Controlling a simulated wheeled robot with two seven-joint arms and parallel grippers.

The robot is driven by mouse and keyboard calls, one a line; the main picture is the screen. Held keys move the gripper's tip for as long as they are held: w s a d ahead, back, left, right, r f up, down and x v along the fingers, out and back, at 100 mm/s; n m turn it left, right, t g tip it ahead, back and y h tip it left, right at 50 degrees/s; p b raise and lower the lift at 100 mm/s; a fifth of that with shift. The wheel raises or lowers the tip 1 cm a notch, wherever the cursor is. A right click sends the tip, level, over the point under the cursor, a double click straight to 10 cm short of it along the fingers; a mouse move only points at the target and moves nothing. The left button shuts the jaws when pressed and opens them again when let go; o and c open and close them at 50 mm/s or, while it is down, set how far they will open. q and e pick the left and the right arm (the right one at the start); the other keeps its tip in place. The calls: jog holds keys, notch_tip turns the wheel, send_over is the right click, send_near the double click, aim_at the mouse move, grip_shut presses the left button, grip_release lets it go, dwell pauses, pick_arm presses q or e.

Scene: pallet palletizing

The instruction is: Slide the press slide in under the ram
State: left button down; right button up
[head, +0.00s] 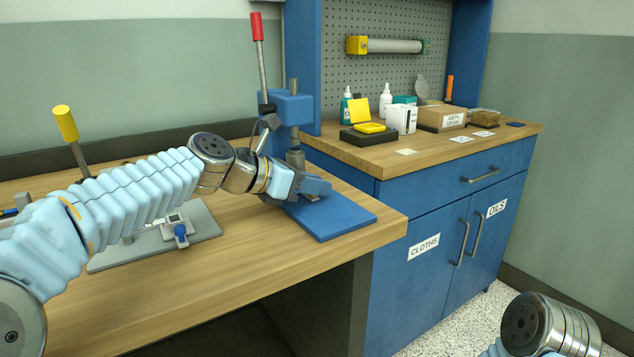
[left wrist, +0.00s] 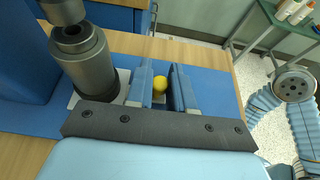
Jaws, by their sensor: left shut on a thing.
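The blue arbor press (head: 290,108) stands on the bench, with a red-tipped lever and a blue base plate (head: 335,217). My left gripper (head: 316,188) reaches in low over this base. In the left wrist view its two blue fingers (left wrist: 164,90) are closed around a yellow knob (left wrist: 160,84), which appears to be the press slide's handle. Left of the fingers a grey hollow cylinder (left wrist: 83,65) stands on a pale plate (left wrist: 74,101), partly hidden by my gripper. The dark ram (left wrist: 63,10) is just above the cylinder; I cannot tell exact alignment. My right gripper is out of view.
A grey fixture plate (head: 205,222) with a toggle clamp lies on the bench (head: 240,262) under my left arm. A blue cabinet (head: 440,230) with bottles and boxes on top stands at the right. The bench's front corner is clear.

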pick_arm(q)
jog(key=c, duration=1.1)
grip_release()
jog(key=shift+a, duration=0.1)
jog(key=v, duration=1.2)
jog(key=shift+s+a+r, duration=0.1)
jog(key=shift+s+a, duration=0.2)
jog(key=shift+s+a+r, duration=0.15)
jog(key=shift+s+a, duration=0.1)
jog(key=shift+a, duration=0.1)
